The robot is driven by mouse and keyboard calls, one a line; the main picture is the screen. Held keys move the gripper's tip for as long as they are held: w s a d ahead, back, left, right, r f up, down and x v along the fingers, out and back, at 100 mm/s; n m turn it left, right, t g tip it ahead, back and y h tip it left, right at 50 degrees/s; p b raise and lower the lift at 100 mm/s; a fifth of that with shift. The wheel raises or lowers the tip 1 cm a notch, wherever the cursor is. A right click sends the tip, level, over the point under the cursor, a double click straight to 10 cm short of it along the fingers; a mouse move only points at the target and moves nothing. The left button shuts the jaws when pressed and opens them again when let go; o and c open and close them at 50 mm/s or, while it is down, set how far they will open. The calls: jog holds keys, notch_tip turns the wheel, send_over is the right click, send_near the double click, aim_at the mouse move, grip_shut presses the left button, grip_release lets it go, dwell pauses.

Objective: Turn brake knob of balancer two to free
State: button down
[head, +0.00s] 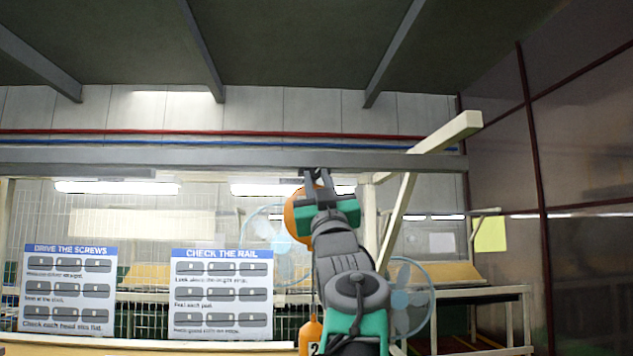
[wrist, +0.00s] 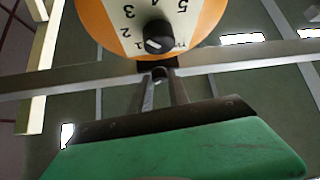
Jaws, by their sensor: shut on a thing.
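The orange balancer (head: 299,217) hangs under the overhead rail, partly hidden behind my gripper; an orange part marked "2" (head: 309,335) hangs below it. In the wrist view the balancer (wrist: 92,14) shows upside down, with a numbered white dial and a black pointer knob (wrist: 158,37). My gripper (head: 318,178) is raised to the rail, at the dark hanger above the balancer. The brake knob's markings and setting are hidden.
The grey rail (head: 150,157) runs across the view. A pale angled beam (head: 445,133) stands right of my arm. Fans (head: 409,297) and benches lie behind. Two boards (head: 222,295) hang on the mesh at left. Open space lies right of my arm.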

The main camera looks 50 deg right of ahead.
jog(key=shift+s+d+n, duration=0.1)
jog(key=shift+n, duration=0.2)
jog(key=shift+s+d+r+n+t+y, duration=0.15)
jog(key=shift+n+t+y, duration=0.5)
jog(key=shift+n+y, duration=0.55)
jog(key=shift+s+d+n+t+y, duration=0.1)
jog(key=shift+n+t+y, duration=0.55)
jog(key=shift+n+y, duration=0.5)
jog(key=n+y, duration=0.1)
jog(key=n+y+p, duration=0.1)
jog(key=n, duration=0.1)
jog(key=n+y, duration=0.1)
jog(key=shift+s+r+n+t, duration=0.1)
jog(key=shift+r+n+t, duration=0.15)
jog(key=shift+n+t, duration=0.15)
jog(key=shift+n+y+p, duration=1)
jog(key=shift+n+y, duration=0.85)
jog(key=shift+n, duration=0.3)
